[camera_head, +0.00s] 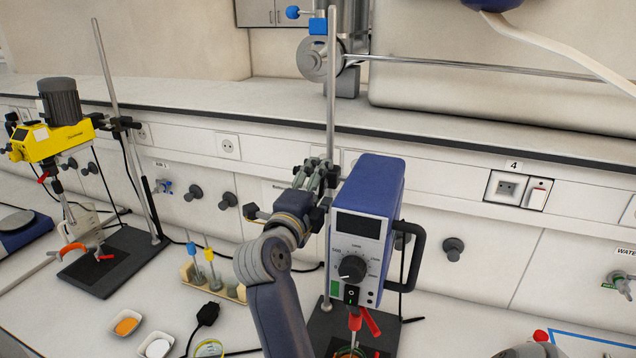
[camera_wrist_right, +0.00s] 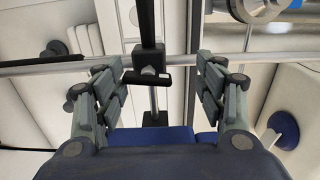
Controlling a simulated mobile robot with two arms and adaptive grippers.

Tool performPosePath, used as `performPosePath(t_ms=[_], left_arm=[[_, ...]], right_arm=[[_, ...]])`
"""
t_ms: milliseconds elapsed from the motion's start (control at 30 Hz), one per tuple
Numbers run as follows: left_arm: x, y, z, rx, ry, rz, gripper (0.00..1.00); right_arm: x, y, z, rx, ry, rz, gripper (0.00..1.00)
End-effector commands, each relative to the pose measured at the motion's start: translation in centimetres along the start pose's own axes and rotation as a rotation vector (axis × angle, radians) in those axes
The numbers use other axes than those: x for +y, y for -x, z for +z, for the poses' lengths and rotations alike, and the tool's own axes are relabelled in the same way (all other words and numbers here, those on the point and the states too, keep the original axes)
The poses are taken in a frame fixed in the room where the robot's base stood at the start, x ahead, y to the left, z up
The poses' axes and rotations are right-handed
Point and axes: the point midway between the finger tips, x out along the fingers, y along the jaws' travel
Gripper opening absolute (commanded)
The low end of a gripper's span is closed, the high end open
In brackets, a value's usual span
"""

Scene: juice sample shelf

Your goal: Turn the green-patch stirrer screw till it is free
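The blue stirrer with the green patch (camera_head: 334,288) on its front hangs on a stand rod (camera_head: 331,75) in the head view. My right gripper (camera_head: 318,174) is at the rod, left of the stirrer's top. In the right wrist view my right gripper (camera_wrist_right: 164,84) is open, with its fingers apart. A black clamp screw with a crossbar handle (camera_wrist_right: 147,77) lies between the fingers, nearer the left one, with no visible contact. In the head view the screw is hidden or too small to tell. My left gripper is not in view.
A yellow stirrer (camera_head: 48,140) on its own stand is at the left. A rack (camera_head: 232,290) with small coloured-top tools, an orange-filled dish (camera_head: 126,323) and a black plug (camera_head: 207,313) lie on the bench. A shelf ledge (camera_head: 200,108) runs behind the stands.

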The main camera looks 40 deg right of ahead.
Motion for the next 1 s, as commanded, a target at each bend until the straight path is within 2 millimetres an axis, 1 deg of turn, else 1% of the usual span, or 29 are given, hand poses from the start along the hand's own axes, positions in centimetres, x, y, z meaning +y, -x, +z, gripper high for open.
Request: performPosePath(t_ms=[33,100,500,667,1000], left_arm=[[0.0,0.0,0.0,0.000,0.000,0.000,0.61],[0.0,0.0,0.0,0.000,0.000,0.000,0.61],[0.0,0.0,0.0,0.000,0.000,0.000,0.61],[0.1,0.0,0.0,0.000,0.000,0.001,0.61],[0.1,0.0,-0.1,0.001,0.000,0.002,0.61]], right_arm=[[-0.6,0.0,0.0,0.000,-0.004,-0.002,0.63],[-0.9,0.0,0.0,0.000,-0.001,-0.001,0.63],[-1.1,0.2,0.0,0.000,0.001,0.001,0.63],[-1.1,1.2,0.0,-0.001,0.001,0.001,0.63],[-0.8,3.8,0.2,-0.006,0.003,0.005,0.63]])
